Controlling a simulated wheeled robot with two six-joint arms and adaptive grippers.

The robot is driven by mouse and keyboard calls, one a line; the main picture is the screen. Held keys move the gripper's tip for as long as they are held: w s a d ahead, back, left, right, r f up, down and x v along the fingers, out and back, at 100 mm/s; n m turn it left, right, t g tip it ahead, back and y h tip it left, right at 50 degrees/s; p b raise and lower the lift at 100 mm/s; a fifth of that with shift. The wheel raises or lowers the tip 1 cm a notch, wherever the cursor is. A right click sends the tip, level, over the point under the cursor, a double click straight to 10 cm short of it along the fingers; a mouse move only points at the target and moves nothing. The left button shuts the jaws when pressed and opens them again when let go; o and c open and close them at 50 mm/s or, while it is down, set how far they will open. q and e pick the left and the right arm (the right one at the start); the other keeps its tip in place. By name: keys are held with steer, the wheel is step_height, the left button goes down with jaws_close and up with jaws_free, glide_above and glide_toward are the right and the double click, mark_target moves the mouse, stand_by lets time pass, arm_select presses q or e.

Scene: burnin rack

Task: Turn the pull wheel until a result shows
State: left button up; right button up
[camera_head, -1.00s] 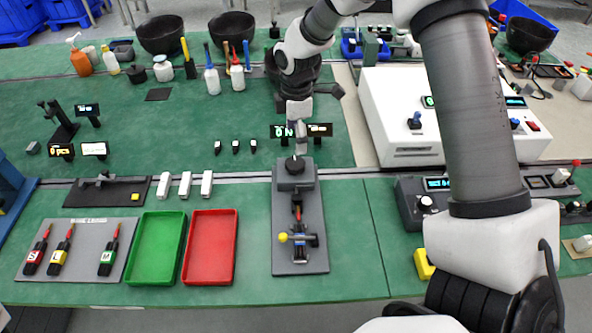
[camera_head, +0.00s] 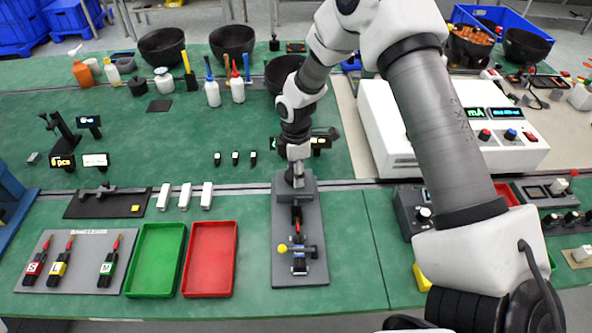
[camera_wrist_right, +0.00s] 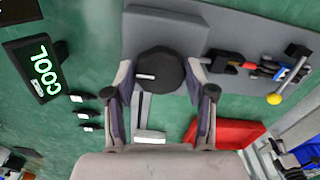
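The pull wheel (camera_wrist_right: 160,74) is a dark, many-sided knob with a white mark on top, on a grey pull fixture (camera_head: 284,262). My right gripper (camera_wrist_right: 160,64) has its two fingers apart, one on each side of the wheel; I cannot tell whether they touch it. In the head view my right gripper (camera_head: 296,178) is low over the fixture's far end and hides the wheel. A display (camera_wrist_right: 37,68) beside the fixture reads green letters like "COOL" in the wrist view. My left gripper is out of view.
A red tray (camera_head: 188,290) and a green tray (camera_head: 131,286) lie left of the fixture. Several white blocks (camera_head: 185,196) stand behind them. A black control box (camera_head: 411,224) is on the right. The mat between fixture and box is clear.

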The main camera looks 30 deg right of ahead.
steer(key=shift+s+m, duration=0.1)
steer(key=shift+m, duration=0.3)
steer(key=m+p, duration=0.2)
steer(key=m, duration=0.1)
steer(key=shift+s, duration=0.1)
steer(key=m+p, duration=0.1)
steer(key=m, duration=0.4)
steer(key=shift+s+a+m+p, duration=0.1)
steer(key=shift+m+p, duration=0.3)
steer(key=m+p, duration=0.2)
steer(key=m, duration=0.3)
steer(key=shift+a+m, duration=0.1)
steer(key=shift+m, duration=0.2)
steer(key=shift+f+m+p, duration=0.15)
steer(key=shift+m+p, duration=0.4)
steer(key=shift+m, duration=1.25)
steer(key=o, duration=1.2)
steer(key=shift+c, duration=0.2)
